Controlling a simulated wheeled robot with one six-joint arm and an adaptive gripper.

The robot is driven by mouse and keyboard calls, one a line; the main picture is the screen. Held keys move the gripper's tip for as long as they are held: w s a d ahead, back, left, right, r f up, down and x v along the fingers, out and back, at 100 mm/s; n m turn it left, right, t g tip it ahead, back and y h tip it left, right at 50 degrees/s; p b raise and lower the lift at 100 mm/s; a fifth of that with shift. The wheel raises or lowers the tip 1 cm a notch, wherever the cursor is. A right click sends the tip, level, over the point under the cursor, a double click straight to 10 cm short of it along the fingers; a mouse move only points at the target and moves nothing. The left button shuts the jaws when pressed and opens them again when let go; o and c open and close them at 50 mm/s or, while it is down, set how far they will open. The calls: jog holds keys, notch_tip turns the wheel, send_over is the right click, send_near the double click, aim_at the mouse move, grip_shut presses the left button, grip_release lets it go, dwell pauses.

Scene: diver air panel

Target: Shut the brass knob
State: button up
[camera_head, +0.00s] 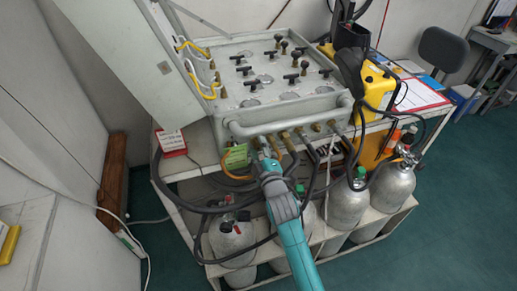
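The grey air panel (240,93) stands on a shelf unit, its lid raised at the left. Its top carries several black T-handles and a few dark round knobs with brass-coloured stems (284,47). Along its front, below the grey tube rail, is a row of brass fittings (286,138). I cannot tell which of these is the brass knob. My teal arm rises from the bottom, and my gripper (266,158) is at the front of the panel, just below the rail and close to the left brass fittings. Its fingers are too small and overlapped to read, and contact cannot be told.
Several grey gas cylinders (348,202) stand on the lower shelf, with black hoses looping around them. A yellow case (377,86) and a clipboard (420,95) are at the right. A red-and-white box (171,141) sits left. The green floor is open at the right.

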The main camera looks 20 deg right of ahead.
grip_shut()
jog(key=shift+m, duration=0.3)
jog(key=m, duration=0.9)
jog(key=shift+m, duration=2)
